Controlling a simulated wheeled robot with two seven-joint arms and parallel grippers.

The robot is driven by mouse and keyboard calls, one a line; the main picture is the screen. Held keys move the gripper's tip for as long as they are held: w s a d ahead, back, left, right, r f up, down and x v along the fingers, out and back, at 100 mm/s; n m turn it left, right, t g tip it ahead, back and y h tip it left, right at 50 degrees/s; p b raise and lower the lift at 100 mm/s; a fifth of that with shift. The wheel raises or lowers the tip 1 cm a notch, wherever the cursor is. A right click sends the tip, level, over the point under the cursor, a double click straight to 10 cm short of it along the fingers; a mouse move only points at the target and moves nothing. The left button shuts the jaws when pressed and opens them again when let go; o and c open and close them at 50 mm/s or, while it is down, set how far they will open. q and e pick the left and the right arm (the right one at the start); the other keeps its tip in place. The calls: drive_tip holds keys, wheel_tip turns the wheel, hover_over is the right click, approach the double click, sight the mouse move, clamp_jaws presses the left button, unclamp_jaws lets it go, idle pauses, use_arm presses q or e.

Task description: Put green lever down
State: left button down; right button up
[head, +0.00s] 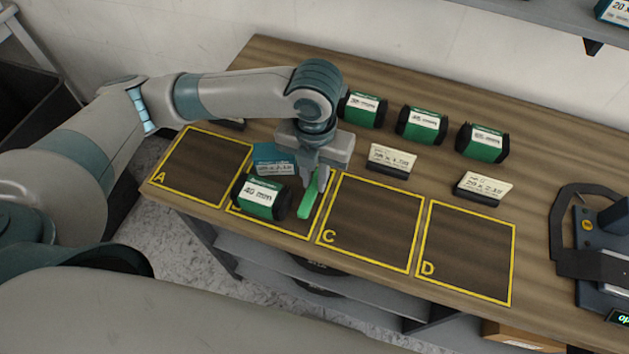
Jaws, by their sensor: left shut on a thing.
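My left gripper (313,183) points down over the right part of the yellow-outlined square B (283,232). It is shut on the green lever (307,198), a slim bright green piece that hangs below the fingers. I cannot tell whether the lever touches the table. A green and black roll (262,197) with a white label lies just left of the lever in the same square. My right gripper does not show.
Squares A (203,163), C (368,222) and D (466,253) are bare. Three green and black rolls (421,125) stand behind, with small card holders (390,160) before them. A dark device (600,245) stands at the right edge.

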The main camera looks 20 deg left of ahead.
use_arm(q)
wheel_tip(320, 180, down, 2)
drive_tip(key=shift+f, duration=0.25)
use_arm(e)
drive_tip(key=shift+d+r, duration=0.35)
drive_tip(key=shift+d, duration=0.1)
use_arm(q)
drive_tip(key=shift+f, duration=0.1)
drive_tip(key=c, duration=1.7)
unclamp_jaws()
drive_tip(key=shift+o, duration=0.2)
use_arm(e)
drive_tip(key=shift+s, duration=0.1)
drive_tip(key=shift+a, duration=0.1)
